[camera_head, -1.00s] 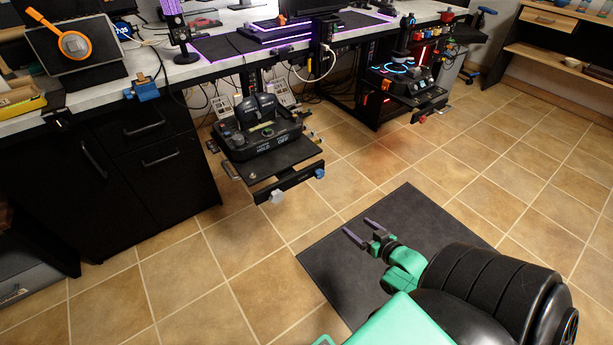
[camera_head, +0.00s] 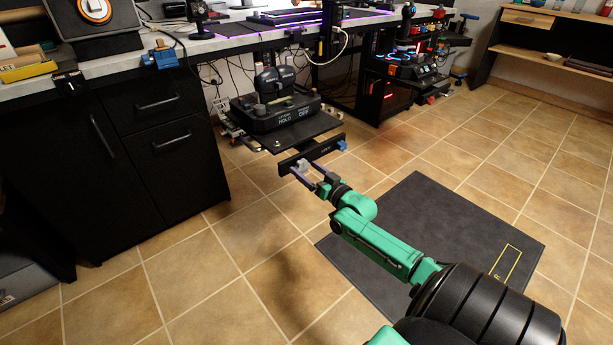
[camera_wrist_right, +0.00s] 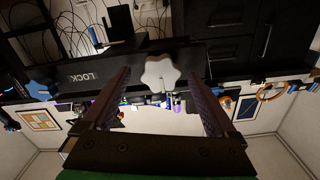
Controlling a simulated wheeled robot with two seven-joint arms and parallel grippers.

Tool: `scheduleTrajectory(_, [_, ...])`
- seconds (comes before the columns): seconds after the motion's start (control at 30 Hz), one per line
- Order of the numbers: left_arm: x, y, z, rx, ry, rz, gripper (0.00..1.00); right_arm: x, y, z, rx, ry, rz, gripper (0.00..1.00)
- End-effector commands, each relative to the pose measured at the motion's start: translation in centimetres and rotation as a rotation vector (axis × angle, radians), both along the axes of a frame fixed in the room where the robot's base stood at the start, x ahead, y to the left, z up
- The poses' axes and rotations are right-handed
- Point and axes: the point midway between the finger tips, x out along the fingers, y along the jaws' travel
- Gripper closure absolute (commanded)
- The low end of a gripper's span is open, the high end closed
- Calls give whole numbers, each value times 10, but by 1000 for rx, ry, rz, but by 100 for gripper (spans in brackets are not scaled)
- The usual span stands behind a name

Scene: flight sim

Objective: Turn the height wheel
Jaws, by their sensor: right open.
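A pale grey star-shaped knob (camera_wrist_right: 160,73) sits on the front of a black bar (camera_head: 316,154) under the throttle tray. It looks like the height wheel, though no label on it is readable. A blue knob (camera_head: 342,145) is at the bar's right end; in the right wrist view a blue knob (camera_wrist_right: 40,90) shows beside the word LOCK. My right gripper (camera_head: 302,167) is open, its two purple fingers on either side of the grey knob, with gaps to both in the right wrist view. How deep the knob sits between them is unclear. My left gripper is out of view.
The throttle unit (camera_head: 275,108) stands on its black tray (camera_head: 290,133) right above the bar. Black drawers (camera_head: 160,150) stand to the left. A second control unit (camera_head: 412,62) is mounted further right. The tiled floor and dark mat (camera_head: 450,220) are clear.

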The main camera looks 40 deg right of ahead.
Motion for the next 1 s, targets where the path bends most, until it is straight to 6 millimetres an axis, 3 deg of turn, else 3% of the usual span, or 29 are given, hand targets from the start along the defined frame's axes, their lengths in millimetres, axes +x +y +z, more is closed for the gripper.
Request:
scheduleTrajectory(0.27, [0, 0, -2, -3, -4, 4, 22, 6, 0, 1, 0, 0, 0, 7])
scheduleTrajectory(0.3, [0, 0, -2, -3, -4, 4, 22, 6, 0, 1, 0, 0, 0, 11])
scheduleTrajectory(0.5, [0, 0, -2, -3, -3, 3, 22, 5, 0, 1, 0, 0, 0, 88])
scheduleTrajectory(0.53, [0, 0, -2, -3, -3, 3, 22, 5, 0, 1, 0, 0, 0, 93])
scheduleTrajectory(1.0, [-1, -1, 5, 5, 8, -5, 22, 5, 0, 2, -104, 4, 0, 93])
